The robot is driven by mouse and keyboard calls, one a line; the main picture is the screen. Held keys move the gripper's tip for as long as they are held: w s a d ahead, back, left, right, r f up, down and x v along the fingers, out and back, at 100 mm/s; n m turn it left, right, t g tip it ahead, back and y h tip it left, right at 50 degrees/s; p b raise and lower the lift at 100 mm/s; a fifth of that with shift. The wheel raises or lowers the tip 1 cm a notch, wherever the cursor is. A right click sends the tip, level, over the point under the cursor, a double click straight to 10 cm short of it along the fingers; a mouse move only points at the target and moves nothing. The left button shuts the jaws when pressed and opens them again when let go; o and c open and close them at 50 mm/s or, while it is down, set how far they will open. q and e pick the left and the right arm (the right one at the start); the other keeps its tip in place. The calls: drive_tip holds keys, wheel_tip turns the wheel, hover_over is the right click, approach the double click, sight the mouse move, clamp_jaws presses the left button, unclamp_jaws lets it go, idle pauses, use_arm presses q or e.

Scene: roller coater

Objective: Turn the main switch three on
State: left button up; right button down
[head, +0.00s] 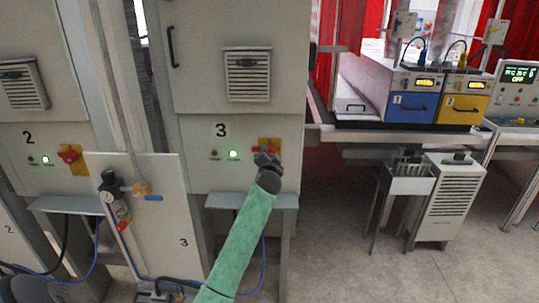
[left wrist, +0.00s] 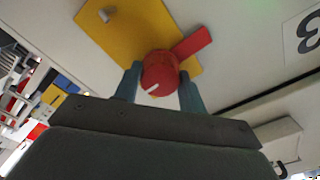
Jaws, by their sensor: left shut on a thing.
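Main switch three is a red rotary knob (left wrist: 160,75) on a yellow plate (left wrist: 118,28), on the cabinet marked 3. In the head view its yellow plate (head: 269,142) is partly hidden by my left gripper (head: 267,154). In the left wrist view the two fingers of my left gripper (left wrist: 159,73) stand on either side of the knob and are shut on it. The knob's red handle points to the upper right there, with a white mark at the lower left. A green lamp (head: 233,154) beside the switch is lit. My right gripper is not in view.
Cabinet 2 (head: 60,110) at the left has a similar red switch (head: 68,154) and a lit green lamp. A shelf (head: 250,200) juts out below switch three. A panel with a valve (head: 147,191) stands left of it. Open floor (head: 345,245) lies at the right.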

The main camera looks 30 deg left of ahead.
use_arm(q)
drive_tip(key=shift+m, duration=0.3)
drive_tip(key=o, duration=0.9)
drive_tip(key=shift+o, duration=0.4)
drive_tip(key=b+v, duration=0.3)
drive_tip(key=v, duration=0.4)
drive_tip(key=shift+s+d+b, duration=0.2)
drive_tip(key=shift+s+b, duration=0.15)
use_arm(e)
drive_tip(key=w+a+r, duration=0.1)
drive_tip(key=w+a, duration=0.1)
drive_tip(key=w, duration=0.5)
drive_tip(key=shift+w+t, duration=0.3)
